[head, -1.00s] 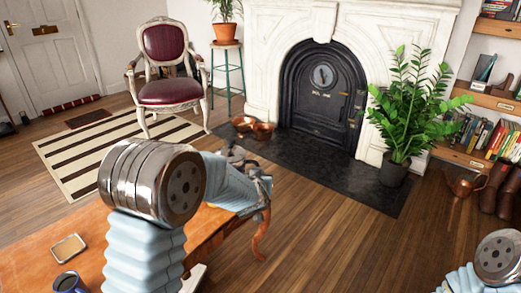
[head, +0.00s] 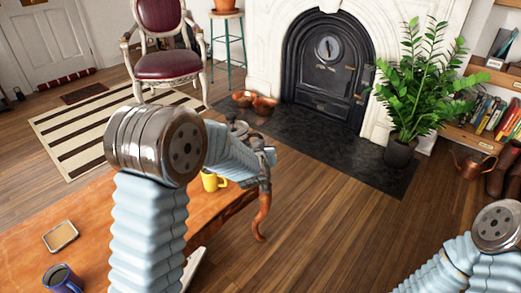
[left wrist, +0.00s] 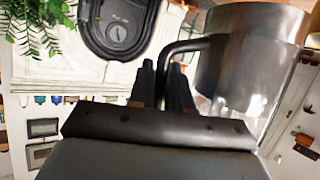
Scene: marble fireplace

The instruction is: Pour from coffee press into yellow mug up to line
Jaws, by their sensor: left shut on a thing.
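The yellow mug (head: 212,182) stands on the wooden table near its right end, partly hidden by my left arm. My left gripper (head: 264,158) is above and to the right of the mug in the head view. In the left wrist view its dark fingers (left wrist: 172,84) are shut on the bent handle of the coffee press (left wrist: 245,62), a grey cylinder with a glass-like part. In the head view a dark, metallic top of the press (head: 238,128) shows behind my arm; the rest is hidden. The mug's line and contents cannot be seen. My right gripper is out of view.
A blue mug (head: 63,280) with dark contents and a small framed tray (head: 60,236) are on the table (head: 110,232) at left. Open wooden floor (head: 330,220) lies right of the table. Fireplace and potted plant (head: 418,95) are farther back.

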